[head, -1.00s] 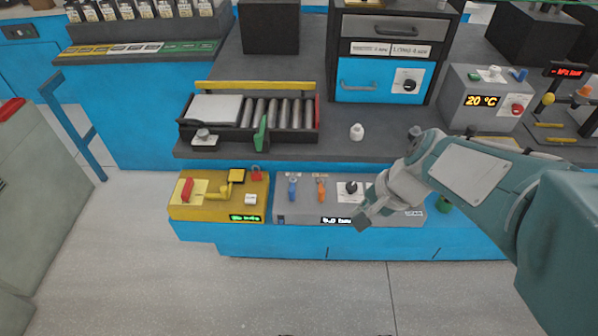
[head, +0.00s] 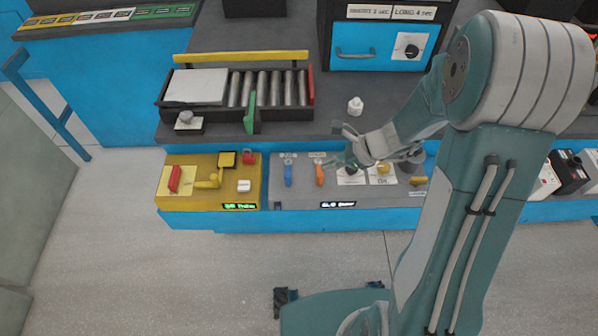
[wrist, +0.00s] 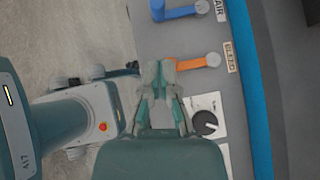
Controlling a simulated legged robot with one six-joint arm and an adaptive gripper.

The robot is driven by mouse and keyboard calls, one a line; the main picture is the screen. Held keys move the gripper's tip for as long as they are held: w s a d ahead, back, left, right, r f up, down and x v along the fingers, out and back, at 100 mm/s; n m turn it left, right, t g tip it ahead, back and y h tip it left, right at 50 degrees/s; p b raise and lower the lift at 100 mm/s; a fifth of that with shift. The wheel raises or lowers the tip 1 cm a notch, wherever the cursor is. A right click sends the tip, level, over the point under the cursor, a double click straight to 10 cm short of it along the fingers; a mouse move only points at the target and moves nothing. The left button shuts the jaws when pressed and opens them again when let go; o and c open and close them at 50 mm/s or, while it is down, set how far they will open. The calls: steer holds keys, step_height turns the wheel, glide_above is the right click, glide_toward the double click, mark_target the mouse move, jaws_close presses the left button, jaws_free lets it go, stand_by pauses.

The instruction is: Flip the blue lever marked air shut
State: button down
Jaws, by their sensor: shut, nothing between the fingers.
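The blue lever (head: 288,174) is on the sloped grey panel (head: 300,198), left of an orange lever (head: 320,174). In the head view its handle points down toward the panel's front edge. In the wrist view the blue lever (wrist: 180,12) lies at the top edge, beside a label reading AIR (wrist: 220,10). The orange lever (wrist: 197,62), labelled BLEED, lies between it and the black knob (wrist: 205,122). My gripper (head: 344,158) is over the panel, right of both levers. In the wrist view my gripper (wrist: 159,70) is shut and empty, its tips close to the orange handle; contact is unclear.
A yellow box (head: 208,196) with a red switch adjoins the panel's left side. Behind stand a roller tray (head: 310,124), a small white bottle (head: 355,106) and a blue-fronted drawer unit (head: 383,50). Open floor lies in front.

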glide_toward(288, 169)
steer(key=s+a+f, duration=0.3)
steer(key=f, duration=0.1)
steer(key=shift+s+a, duration=0.3)
steer(key=shift+a, duration=0.1)
